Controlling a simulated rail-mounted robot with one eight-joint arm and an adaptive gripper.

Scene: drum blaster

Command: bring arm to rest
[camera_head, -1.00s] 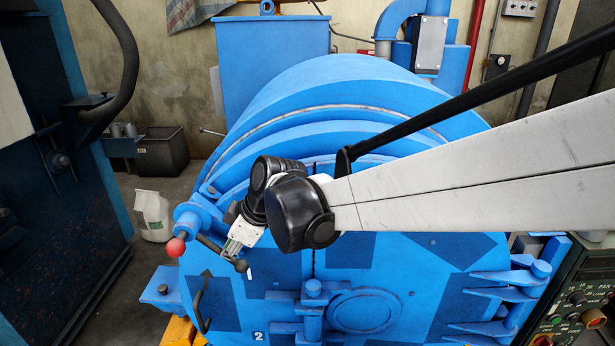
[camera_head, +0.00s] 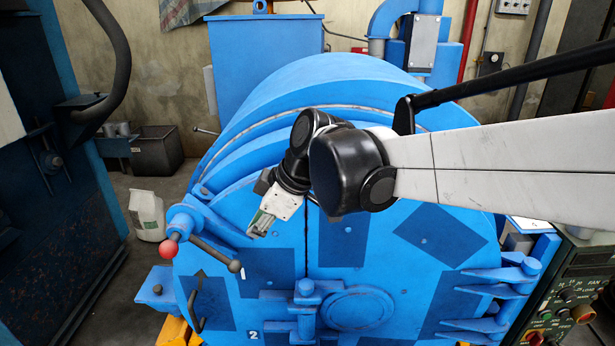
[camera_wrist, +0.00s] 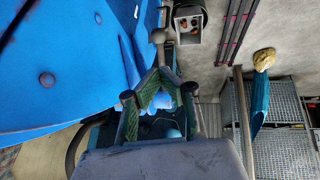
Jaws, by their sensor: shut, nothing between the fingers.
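My gripper (camera_head: 258,226) is in front of the upper left of the blue blaster drum door (camera_head: 340,260), pointing down and left. Its fingers are shut and empty; the fingertips meet in the wrist view (camera_wrist: 160,78). The dark knob of a lever (camera_head: 234,265) is below and left of the fingers, apart from them. My arm reaches in from the right, bent at a black joint in front of the drum.
A red ball knob (camera_head: 168,249) sticks out at the drum's left edge. Blue hinges (camera_head: 500,290) and a control panel (camera_head: 565,300) with buttons are at the right.

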